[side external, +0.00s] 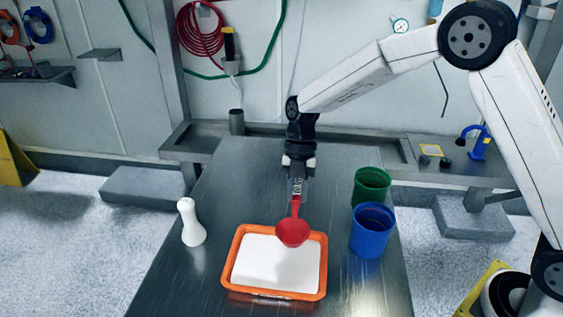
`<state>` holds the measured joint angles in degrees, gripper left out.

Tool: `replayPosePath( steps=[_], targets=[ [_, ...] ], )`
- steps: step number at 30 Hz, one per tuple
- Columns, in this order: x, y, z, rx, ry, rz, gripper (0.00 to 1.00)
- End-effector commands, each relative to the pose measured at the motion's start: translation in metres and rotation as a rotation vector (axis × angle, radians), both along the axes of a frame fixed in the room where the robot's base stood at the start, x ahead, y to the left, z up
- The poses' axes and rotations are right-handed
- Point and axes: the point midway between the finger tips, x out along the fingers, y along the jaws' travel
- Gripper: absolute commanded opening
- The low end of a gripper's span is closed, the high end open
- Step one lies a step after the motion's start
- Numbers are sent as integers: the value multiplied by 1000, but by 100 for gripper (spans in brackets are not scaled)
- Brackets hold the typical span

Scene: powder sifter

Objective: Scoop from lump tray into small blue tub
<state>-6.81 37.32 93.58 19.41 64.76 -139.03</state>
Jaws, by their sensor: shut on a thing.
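My gripper (297,183) is shut on the handle of a red scoop (293,232). The scoop hangs down with its bowl above the back right part of the orange tray (233,268). Whether the bowl touches the contents or holds anything cannot be told. The tray holds white material (270,266) with a smooth surface. A blue tub (371,235) stands upright to the right of the tray. Its inside looks dark, and what it holds cannot be told.
A green tub (371,186) stands just behind the blue tub. A white bottle-shaped object (190,222) stands left of the tray. The metal table (235,185) is clear behind the tray and between tray and bottle.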

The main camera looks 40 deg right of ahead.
Motion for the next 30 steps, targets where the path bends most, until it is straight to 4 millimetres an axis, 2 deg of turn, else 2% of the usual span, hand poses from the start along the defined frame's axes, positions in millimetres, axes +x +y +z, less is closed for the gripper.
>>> replayPosePath(
  steps=[30],
  targets=[
    [0, 0, -51, 0, 1, -2, 0]
  ],
)
